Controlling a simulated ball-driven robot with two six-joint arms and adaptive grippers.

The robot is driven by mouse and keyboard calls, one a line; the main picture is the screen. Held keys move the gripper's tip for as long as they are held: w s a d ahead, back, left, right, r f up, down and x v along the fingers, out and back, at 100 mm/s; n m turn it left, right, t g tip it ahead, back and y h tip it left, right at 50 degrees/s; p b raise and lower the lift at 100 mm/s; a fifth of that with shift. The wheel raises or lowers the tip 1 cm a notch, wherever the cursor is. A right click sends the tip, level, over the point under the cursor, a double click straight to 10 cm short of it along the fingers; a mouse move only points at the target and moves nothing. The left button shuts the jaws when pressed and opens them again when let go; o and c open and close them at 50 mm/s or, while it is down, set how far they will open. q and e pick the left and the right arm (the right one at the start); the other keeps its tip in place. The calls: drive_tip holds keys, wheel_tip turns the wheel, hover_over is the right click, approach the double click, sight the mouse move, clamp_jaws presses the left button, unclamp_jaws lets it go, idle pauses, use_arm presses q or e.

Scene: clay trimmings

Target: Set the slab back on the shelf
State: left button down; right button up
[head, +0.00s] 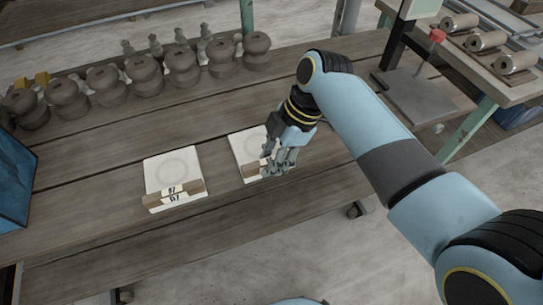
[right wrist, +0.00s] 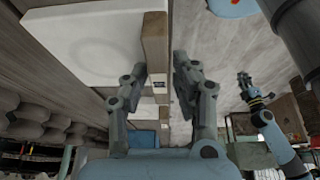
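Two pale slabs, each with a round mark or a wooden strip at the front edge, lie on the grey plank shelf (head: 110,185). The left slab (head: 161,160) has number labels on its strip (head: 188,188). The right slab (head: 243,143) is partly hidden by my right gripper (head: 272,165). In the right wrist view, the near slab (right wrist: 80,40) has its wooden strip (right wrist: 154,45) between my right gripper's open fingers (right wrist: 160,68), with gaps visible beside it. My left gripper (right wrist: 244,83) appears only in the right wrist view, small and away from the slabs; its opening is unclear.
A row of dark rounded clay pieces (head: 143,72) stands along the back of the shelf. A blue panel (head: 14,180) is at the left edge. A stand with a red knob (head: 437,36) and a side table with rolls (head: 487,41) are at the right. Planks left of the slabs are bare.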

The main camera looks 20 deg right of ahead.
drive_tip(key=shift+o, duration=1)
drive_tip(key=v, duration=1.2)
drive_tip(key=shift+r, duration=0.1)
